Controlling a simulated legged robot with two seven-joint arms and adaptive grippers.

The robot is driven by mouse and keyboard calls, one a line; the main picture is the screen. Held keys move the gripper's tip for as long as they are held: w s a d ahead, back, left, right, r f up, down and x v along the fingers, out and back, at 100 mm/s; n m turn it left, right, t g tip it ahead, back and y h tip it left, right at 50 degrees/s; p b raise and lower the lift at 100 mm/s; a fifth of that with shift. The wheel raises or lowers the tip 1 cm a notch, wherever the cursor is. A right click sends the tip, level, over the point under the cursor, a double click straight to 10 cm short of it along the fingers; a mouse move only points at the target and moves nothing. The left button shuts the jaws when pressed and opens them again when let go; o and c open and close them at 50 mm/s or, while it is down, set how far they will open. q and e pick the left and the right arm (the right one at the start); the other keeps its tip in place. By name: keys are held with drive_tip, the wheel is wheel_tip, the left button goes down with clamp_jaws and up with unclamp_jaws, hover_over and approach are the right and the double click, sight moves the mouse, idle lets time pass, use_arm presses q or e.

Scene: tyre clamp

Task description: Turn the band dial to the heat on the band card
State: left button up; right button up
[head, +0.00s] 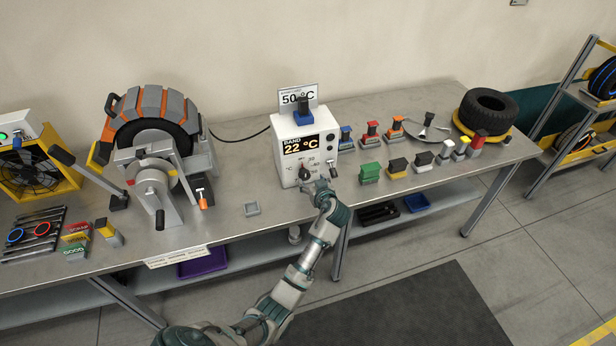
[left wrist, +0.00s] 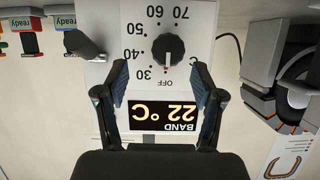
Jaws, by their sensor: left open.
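The band box (head: 288,150) is white and stands on the bench; its display (head: 308,144) reads BAND 22 °C. The band card (head: 291,97) on top reads 50 °C, partly hidden by a blue and black piece. The band dial (head: 304,173) is a black knob low on the front.
A tyre clamp (head: 155,150) stands left of the box. Several coloured blocks (head: 397,167) and stamp-like pieces (head: 371,132) stand close on its right. A tyre (head: 488,108) lies at the right end.

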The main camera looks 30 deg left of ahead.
sight(306, 176)
use_arm(q)
drive_tip(key=x, duration=0.4)
drive_tip(key=s+a+x, duration=0.1)
drive_tip(key=x, duration=0.2)
drive_tip(key=shift+s, duration=0.1)
drive_tip(key=shift+a+f, duration=0.1)
drive_tip(key=shift+a, duration=0.05)
drive_tip(key=shift+d, duration=0.4)
drive_tip(key=shift+d+r, duration=0.3)
drive_tip(key=shift+d, duration=0.3)
drive_tip(key=c, duration=0.8)
drive_tip(key=shift+r, duration=0.1)
drive_tip(key=c, duration=0.3)
drive_tip(key=shift+a, duration=0.35)
drive_tip(key=shift+c, duration=0.2)
use_arm(e)
drive_tip(key=shift+w+a+r, duration=0.1)
drive_tip(key=shift+a+r, duration=0.15)
drive_tip(key=shift+r, duration=0.2)
drive_tip(key=shift+w+a+r, duration=0.1)
drive_tip(key=shift+a+r, duration=0.15)
drive_tip(key=shift+r, duration=0.2)
